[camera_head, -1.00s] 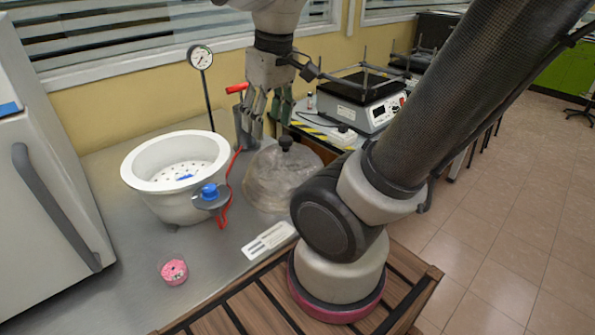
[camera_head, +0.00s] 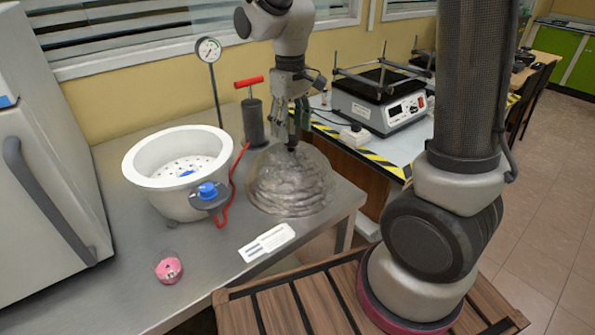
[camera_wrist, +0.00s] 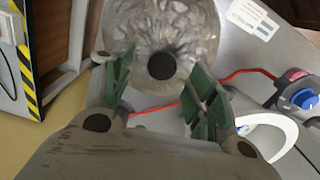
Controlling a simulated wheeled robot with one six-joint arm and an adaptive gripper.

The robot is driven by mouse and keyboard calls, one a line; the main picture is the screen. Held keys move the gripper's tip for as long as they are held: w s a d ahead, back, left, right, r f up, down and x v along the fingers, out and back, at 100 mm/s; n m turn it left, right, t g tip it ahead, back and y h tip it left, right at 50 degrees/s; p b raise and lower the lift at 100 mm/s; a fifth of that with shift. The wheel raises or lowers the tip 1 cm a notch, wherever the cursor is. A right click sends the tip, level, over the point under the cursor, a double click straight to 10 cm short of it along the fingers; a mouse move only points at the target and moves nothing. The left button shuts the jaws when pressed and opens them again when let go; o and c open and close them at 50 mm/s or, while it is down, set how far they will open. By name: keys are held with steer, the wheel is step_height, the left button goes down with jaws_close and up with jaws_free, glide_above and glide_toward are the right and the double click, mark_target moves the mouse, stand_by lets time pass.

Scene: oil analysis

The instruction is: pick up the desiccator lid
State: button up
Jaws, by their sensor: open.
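The desiccator lid (camera_head: 290,187) is a clear, glassy dome with a dark knob on top. It rests on the metal bench, right of the white desiccator bowl (camera_head: 165,205). My gripper (camera_head: 291,140) is directly above the lid with its fingers pointing down, around or just above the knob. In the wrist view my gripper (camera_wrist: 162,98) is open, its green fingers apart on either side. The black knob (camera_wrist: 161,65) shows a little beyond the fingertips, roughly midway between them. The lid (camera_wrist: 190,25) fills the upper middle there. I cannot tell whether any finger touches the knob.
A blue valve with a red hose (camera_head: 230,190) is on the bowl's right side. A hand pump (camera_head: 252,118) with a red handle and a gauge (camera_head: 207,50) stand behind. A pink item (camera_head: 169,268) and a white label (camera_head: 267,242) lie in front. A hotplate-like device (camera_head: 378,105) is right.

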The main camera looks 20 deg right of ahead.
mark_target(291, 137)
step_height(291, 137, down, 5)
steer(key=shift+s+r, duration=0.1)
steer(key=shift+r, duration=0.1)
jaws_close()
